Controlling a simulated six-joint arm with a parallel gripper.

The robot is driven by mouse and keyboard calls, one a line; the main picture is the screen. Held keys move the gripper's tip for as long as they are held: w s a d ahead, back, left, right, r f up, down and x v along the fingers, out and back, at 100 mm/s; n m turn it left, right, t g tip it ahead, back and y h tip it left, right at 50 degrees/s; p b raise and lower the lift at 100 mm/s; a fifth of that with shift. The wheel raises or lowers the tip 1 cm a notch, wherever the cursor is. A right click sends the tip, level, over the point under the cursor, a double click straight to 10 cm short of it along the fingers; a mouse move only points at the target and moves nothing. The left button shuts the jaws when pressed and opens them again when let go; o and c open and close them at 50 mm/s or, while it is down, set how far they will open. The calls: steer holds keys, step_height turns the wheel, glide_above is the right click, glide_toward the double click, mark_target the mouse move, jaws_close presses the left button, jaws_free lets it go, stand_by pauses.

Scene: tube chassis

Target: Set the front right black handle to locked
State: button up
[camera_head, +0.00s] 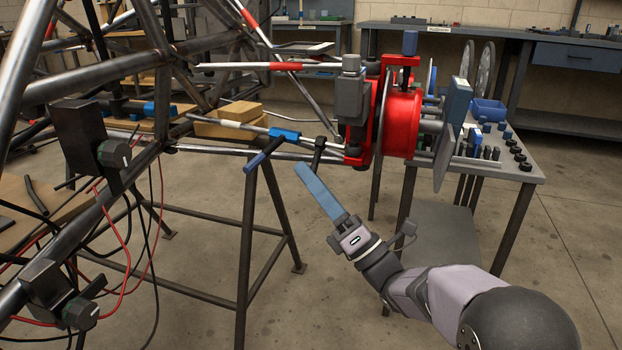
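A short black handle (318,152) hangs down from a tube end, just left of the red wheel hub. It points downward, leaning slightly left. I cannot tell from this view whether it is locked. My gripper (304,171), with long blue fingers, reaches up from the lower right. Its fingertips appear just below and left of the handle's lower end. Contact cannot be told. The fingers overlap into one blue strip, so the gap between them is hidden. Nothing is visible in the gripper.
A blue clamp (284,133) with a dark blue handle (264,155) sits on the tube to the left. The red hub (402,122) and a grey motor-like block (352,100) stand close on the right. A trestle (246,240) is below left. Open floor lies below.

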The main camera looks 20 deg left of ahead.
steer(key=p+v, duration=0.1)
steer(key=v, duration=0.6)
steer(key=shift+d+f, duration=0.1)
stand_by(0.4)
